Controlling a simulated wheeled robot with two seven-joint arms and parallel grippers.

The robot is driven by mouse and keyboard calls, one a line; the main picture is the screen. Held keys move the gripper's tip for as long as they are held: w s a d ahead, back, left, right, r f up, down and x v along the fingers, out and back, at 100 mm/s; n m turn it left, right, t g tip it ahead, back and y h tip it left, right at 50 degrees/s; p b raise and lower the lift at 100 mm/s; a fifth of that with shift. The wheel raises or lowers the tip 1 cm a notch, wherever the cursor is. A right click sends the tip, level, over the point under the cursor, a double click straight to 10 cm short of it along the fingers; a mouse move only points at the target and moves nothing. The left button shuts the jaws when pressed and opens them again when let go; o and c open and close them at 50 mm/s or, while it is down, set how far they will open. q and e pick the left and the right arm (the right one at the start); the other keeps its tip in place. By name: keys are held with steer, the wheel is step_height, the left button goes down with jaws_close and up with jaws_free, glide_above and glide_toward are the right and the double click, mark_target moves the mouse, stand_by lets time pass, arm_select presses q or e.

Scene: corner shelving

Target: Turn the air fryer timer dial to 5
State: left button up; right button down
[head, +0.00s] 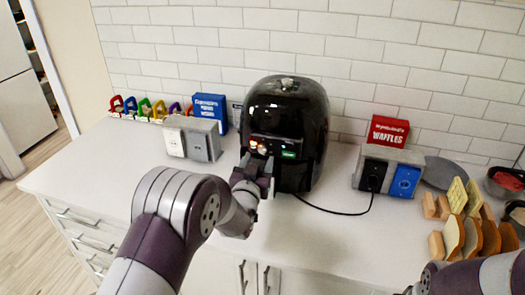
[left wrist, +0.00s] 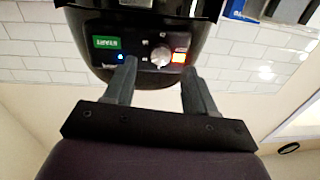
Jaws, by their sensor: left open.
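The black air fryer (head: 288,110) stands on the white counter against the tiled wall. Its front panel has a green start label (head: 288,154) and lit marks. The left wrist view shows the panel upside down, with the round silver timer dial (left wrist: 161,57), the green label (left wrist: 106,43) and an orange-red patch. My left gripper (head: 258,172) is in front of the panel in the head view. In the left wrist view its fingers (left wrist: 158,80) are open and spread, with the dial between and beyond their tips. I cannot tell whether a fingertip touches the panel. The dial's setting is too small to read.
A grey box with outlets (head: 193,138) and a blue box (head: 210,108) stand left of the fryer. To the right are a second outlet box (head: 388,170), a red waffles box (head: 388,131), a black cord (head: 335,212) and bread slices in a rack (head: 465,235). My right arm shows at lower right.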

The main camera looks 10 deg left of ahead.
mark_target(262, 150)
arm_select(q)
steer(key=shift+w+a, duration=0.15)
steer(key=shift+w, duration=1.75)
jaws_close()
